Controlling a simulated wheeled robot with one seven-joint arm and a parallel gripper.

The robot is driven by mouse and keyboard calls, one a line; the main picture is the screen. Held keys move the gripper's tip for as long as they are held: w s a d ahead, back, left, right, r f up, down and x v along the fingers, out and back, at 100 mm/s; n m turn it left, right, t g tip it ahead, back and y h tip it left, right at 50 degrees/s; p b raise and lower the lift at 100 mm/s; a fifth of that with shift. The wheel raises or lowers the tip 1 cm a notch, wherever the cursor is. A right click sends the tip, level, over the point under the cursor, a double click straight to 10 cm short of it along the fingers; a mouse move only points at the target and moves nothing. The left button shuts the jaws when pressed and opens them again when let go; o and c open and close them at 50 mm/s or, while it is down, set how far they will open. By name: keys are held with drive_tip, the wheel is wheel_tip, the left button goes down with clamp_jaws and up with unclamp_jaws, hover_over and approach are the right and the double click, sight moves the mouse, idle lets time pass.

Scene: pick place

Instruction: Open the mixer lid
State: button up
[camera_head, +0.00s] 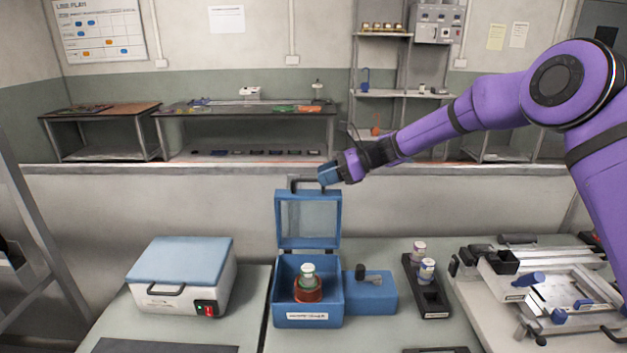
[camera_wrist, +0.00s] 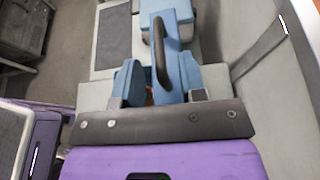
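The mixer is a blue box (camera_head: 308,318) with a label on its front, in the middle of the bench. Its lid (camera_head: 309,246) stands raised, roughly upright at the back edge, with a clear panel and a black handle (camera_head: 293,185) on top. A vial with a white-green cap (camera_head: 307,269) sits in a red holder (camera_head: 322,293) inside. My gripper (camera_head: 327,174) is at the top right of the lid, by the handle. In the wrist view its two blue fingers (camera_wrist: 160,88) are apart, with the black handle (camera_wrist: 159,45) running between and beyond them. Whether they touch it is unclear.
A white device with a blue top (camera_head: 181,262) and red switch stands at left. A small blue block (camera_head: 371,294) adjoins the mixer's right side. A black rack (camera_head: 426,296) with two vials is further right, then a metal fixture (camera_head: 560,295). A low wall runs behind.

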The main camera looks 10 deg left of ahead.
drive_tip(key=v, duration=0.6)
drive_tip(key=shift+d, duration=0.1)
drive_tip(key=s+d+r+n+t+h, duration=0.2)
drive_tip(key=s+d+r+n+h, duration=0.25)
drive_tip(key=s+d+r, duration=0.45)
drive_tip(key=s+d+r+n+t+h, duration=0.35)
drive_tip(key=s+d+r+n, duration=0.2)
drive_tip(key=s+d, duration=0.75)
drive_tip(key=s+d+f+n+t+h, duration=0.1)
drive_tip(key=s+d+n+t+h, duration=0.2)
drive_tip(key=s+d, duration=1.4)
drive_tip(key=s+n+h, duration=0.2)
drive_tip(key=s, duration=0.2)
drive_tip(key=shift+d+f+n, duration=0.3)
drive_tip(key=shift+d, duration=0.05)
